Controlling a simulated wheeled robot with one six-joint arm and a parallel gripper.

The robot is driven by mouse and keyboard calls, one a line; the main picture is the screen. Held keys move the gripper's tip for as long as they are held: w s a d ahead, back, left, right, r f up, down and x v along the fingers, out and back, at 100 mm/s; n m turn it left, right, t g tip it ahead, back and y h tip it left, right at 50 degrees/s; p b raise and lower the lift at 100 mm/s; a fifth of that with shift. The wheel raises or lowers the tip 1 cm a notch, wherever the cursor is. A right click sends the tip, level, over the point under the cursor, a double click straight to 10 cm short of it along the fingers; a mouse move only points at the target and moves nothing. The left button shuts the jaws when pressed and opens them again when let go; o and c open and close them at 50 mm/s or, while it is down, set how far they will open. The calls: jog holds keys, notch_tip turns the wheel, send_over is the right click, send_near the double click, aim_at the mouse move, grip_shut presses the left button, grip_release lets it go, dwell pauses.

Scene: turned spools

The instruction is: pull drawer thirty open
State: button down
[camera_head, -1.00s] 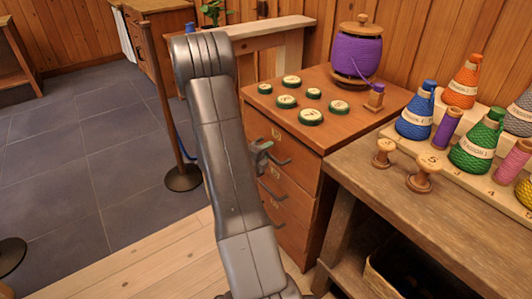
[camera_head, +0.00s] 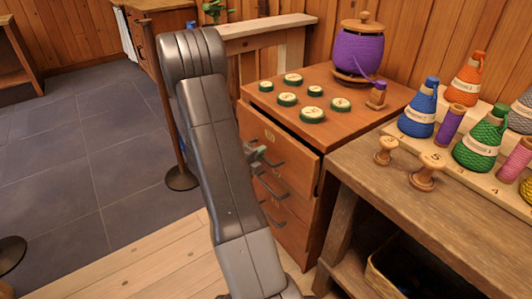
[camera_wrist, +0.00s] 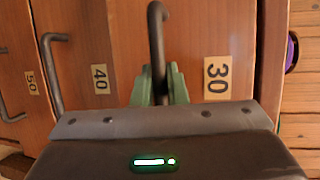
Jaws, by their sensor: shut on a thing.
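Drawer thirty (camera_head: 295,143) is the top drawer of the wooden cabinet and stands part-way out, with a dark gap behind its front. Its "30" label (camera_wrist: 217,78) shows in the wrist view, turned on its side. My gripper (camera_wrist: 158,84) has its green fingers shut on the dark bar handle (camera_wrist: 157,25) of drawer thirty. In the head view my gripper (camera_head: 257,154) is partly hidden behind my arm at the drawer's front.
Drawers forty (camera_wrist: 99,78) and fifty (camera_wrist: 31,82) lie below, seemingly shut. Green-rimmed discs (camera_head: 312,114) and a purple spool jar (camera_head: 358,53) stand on the cabinet top. A workbench (camera_head: 370,190) adjoins on the right; a post (camera_head: 165,100) stands left of my arm.

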jog(key=s+a+b, duration=0.2)
jog(key=s+a, duration=0.5)
jog(key=a, duration=0.2)
jog(key=s+a+b, duration=0.1)
jog(key=s+a, duration=0.5)
jog(key=a, duration=0.4)
jog(key=shift+s+b, duration=0.35)
jog(key=c, duration=1.5)
grip_release()
jog(key=shift+o, duration=0.2)
jog(key=shift+s, duration=0.1)
jog(key=p+v, duration=0.2)
jog(key=v, duration=1.1)
jog(key=shift+s+a+p, duration=0.2)
jog(key=shift+s+p, duration=0.05)
jog(key=shift+p, duration=0.15)
jog(key=shift+r, duration=0.1)
jog(key=b+x, duration=0.2)
jog(key=x, duration=1.2)
jog(key=shift+b, duration=0.4)
